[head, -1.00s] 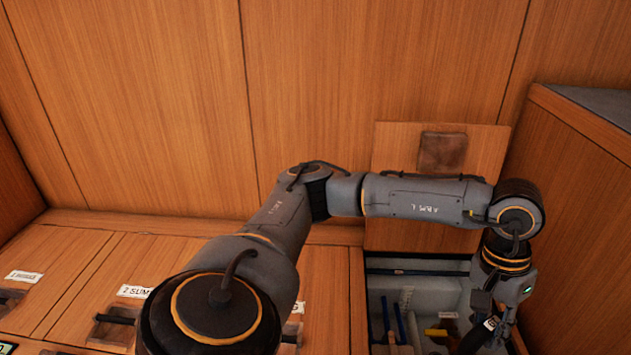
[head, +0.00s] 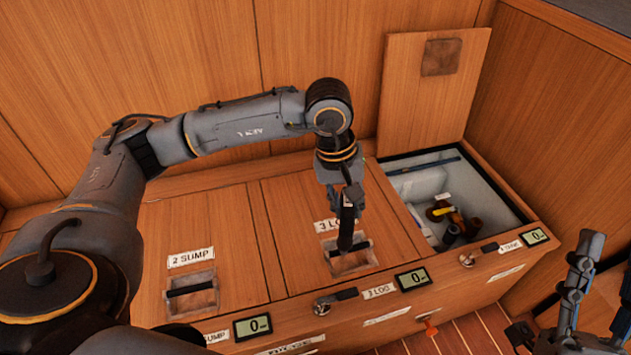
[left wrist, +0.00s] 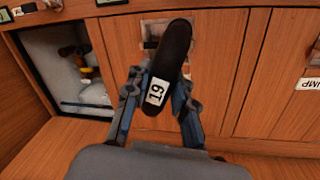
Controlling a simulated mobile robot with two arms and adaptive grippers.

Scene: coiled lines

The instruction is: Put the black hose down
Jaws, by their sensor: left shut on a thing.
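My left gripper (head: 347,195) points down over the lid marked 3 LOG (head: 385,225). It is shut on the black hose (head: 346,226), which hangs below the jaws in front of that lid's recessed handle. In the left wrist view, the black hose (left wrist: 174,50) is a dark rounded length with a white label reading 19, tilted between the fingers of the left gripper (left wrist: 160,85). I cannot tell whether the hose touches the lid. My right gripper (head: 568,295) is at the lower right, away from the hose, partly cut off; its jaw state is unclear.
Right of the 3 LOG lid is an open locker (head: 408,192) with brown, yellow, black and blue things inside. Its lid (head: 425,110) stands upright behind. The 2 SUMP lid (head: 215,225) is clear. Small displays (head: 413,279) and latches line the front edge.

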